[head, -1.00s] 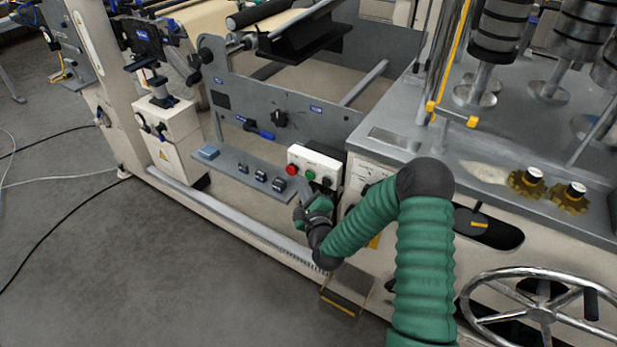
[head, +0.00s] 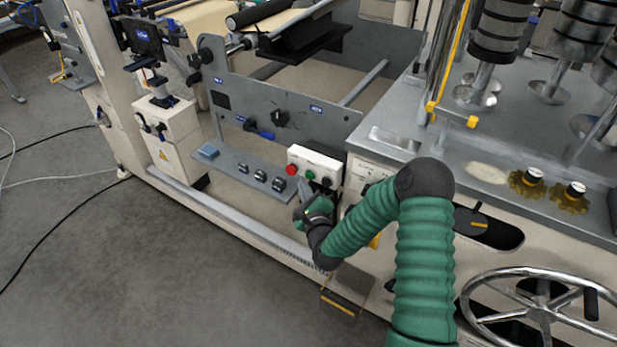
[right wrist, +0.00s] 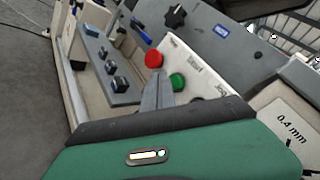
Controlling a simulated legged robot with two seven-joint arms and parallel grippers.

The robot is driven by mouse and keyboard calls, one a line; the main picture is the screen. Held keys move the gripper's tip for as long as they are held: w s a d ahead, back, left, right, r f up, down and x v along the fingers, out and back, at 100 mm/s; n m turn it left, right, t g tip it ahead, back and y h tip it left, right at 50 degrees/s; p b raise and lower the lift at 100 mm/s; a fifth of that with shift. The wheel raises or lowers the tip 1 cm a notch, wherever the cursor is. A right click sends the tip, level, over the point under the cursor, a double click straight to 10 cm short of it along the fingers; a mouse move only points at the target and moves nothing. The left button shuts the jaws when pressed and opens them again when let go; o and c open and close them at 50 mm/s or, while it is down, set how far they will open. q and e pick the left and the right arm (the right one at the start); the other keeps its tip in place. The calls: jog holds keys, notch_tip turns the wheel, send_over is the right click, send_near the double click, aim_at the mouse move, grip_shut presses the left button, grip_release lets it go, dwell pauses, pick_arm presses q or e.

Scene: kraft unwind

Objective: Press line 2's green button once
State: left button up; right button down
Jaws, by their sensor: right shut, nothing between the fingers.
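A white control box (head: 326,161) on the machine frame carries a red button (head: 292,170), a green button (head: 310,175) and a dark button (head: 327,182) in a row. The right wrist view shows the red button (right wrist: 153,59) and the green button (right wrist: 177,82) close up. My right gripper (head: 304,188) is shut and empty, just below and in front of the box. In the right wrist view its fingertips (right wrist: 158,78) lie between red and green, beside the green button; I cannot tell whether they touch. My left gripper is not in view.
A grey shelf (head: 238,171) with several black switches runs left of the box. A grey machine top (head: 400,140) with yellow knobs stands to the right, a handwheel (head: 541,312) below it. Open floor (head: 120,270) lies at left.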

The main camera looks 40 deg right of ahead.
dwell(0.5)
jog(key=shift+w+d+r, duration=0.1)
jog(key=shift+d, duration=0.25)
jog(key=shift+w+d, duration=0.2)
jog(key=shift+d, duration=0.25)
dwell(0.6)
jog(key=shift+a, duration=0.1)
jog(key=shift+s+a, duration=0.35)
jog(key=shift+a, duration=0.35)
jog(key=shift+s+a+p, duration=0.1)
jog(key=shift+s+a, duration=0.2)
jog(key=shift+a, duration=0.5)
jog(key=shift+s+a+p, duration=0.15)
jog(key=shift+s+a, duration=0.2)
jog(key=shift+a, duration=0.4)
jog(key=shift+s+a+p, duration=0.1)
jog(key=shift+s+a, duration=0.2)
jog(key=shift+a, duration=0.5)
